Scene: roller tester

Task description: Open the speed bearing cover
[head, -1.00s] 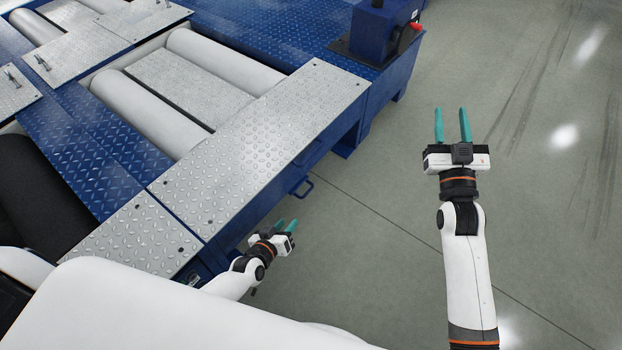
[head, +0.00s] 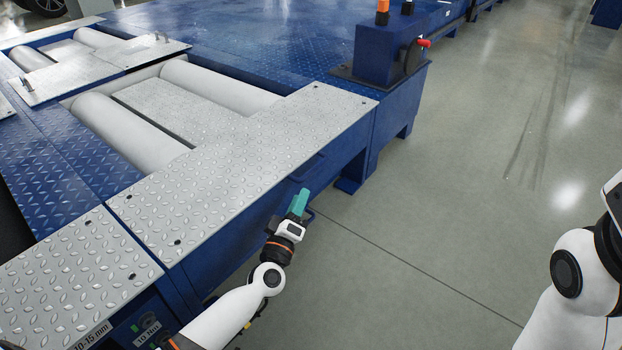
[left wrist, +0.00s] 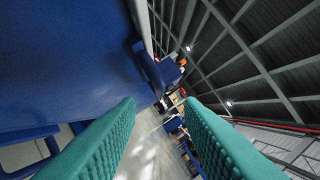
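The roller tester's long side wall (head: 230,245) is blue, below a silver tread-plate top (head: 240,150). A blue bar handle shows beside my left gripper in the left wrist view (left wrist: 30,150); in the head view it is largely hidden behind the gripper. No label marks the speed bearing cover, so I cannot tell for certain which panel it is. My left gripper (head: 299,203) has teal fingers and is beside the blue wall, near the handle. In the left wrist view its fingers (left wrist: 158,135) are apart with nothing between them. My right gripper is out of view.
White rollers (head: 215,85) lie in the tester's top. A blue box (head: 385,45) with a red knob (head: 424,43) stands at the far corner. Small labelled controls (head: 145,328) sit at the near end. The grey floor (head: 450,200) to the right is clear.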

